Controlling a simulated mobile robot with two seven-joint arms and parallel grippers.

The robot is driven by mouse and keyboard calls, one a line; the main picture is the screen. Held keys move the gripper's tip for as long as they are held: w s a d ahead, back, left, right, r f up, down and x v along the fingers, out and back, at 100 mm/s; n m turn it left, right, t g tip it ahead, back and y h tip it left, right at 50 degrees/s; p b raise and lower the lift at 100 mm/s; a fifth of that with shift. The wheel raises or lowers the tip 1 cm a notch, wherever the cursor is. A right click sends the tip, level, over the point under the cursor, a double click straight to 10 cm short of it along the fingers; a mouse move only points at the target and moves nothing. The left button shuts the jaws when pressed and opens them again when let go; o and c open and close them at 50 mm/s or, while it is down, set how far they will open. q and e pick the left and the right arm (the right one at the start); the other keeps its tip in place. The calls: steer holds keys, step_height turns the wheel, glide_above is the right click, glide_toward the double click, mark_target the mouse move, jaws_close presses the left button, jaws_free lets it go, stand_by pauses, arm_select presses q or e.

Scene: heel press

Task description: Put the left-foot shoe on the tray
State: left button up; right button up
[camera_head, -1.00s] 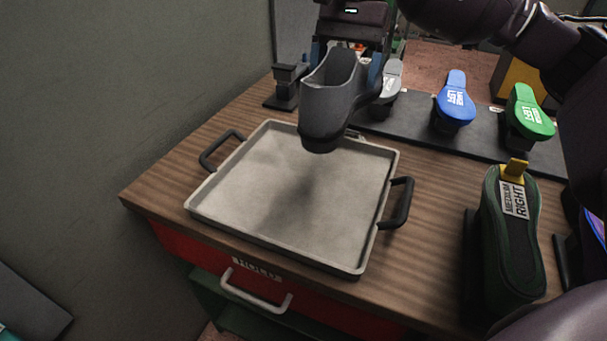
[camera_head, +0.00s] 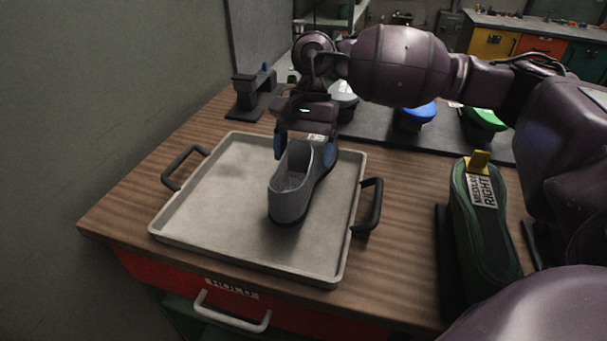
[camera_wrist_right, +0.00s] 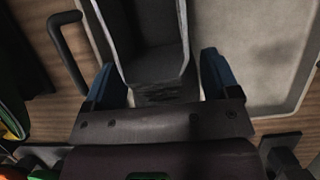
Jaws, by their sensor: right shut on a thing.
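The grey shoe (camera_head: 290,190) is upright with its open top showing, over the right half of the tray (camera_head: 205,240). Its sole looks at or very near the tray floor; I cannot tell for sure whether it touches. My right gripper (camera_head: 305,148) is shut on the shoe, with a blue-tipped finger on each side. In the right wrist view the shoe (camera_wrist_right: 150,45) sits between the two fingers (camera_wrist_right: 162,80), partly hidden by the gripper body. The tray is a shallow grey square with black side handles. My left gripper is not in view.
A green shoe labelled "MEDIUM RIGHT" (camera_head: 480,225) stands on the right. Behind the tray, a dark rack (camera_head: 375,130) carries blue (camera_head: 415,117) and green (camera_head: 485,120) pieces. A dark press-like device (camera_head: 253,92) stands at the back left. A wall closes off the left.

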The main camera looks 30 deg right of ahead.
mark_target(304, 175)
step_height(304, 175, down, 6)
steer(key=shift+r, duration=0.2)
steer(key=o, duration=1.1)
steer(key=shift+r, duration=0.1)
steer(key=v, duration=1.2)
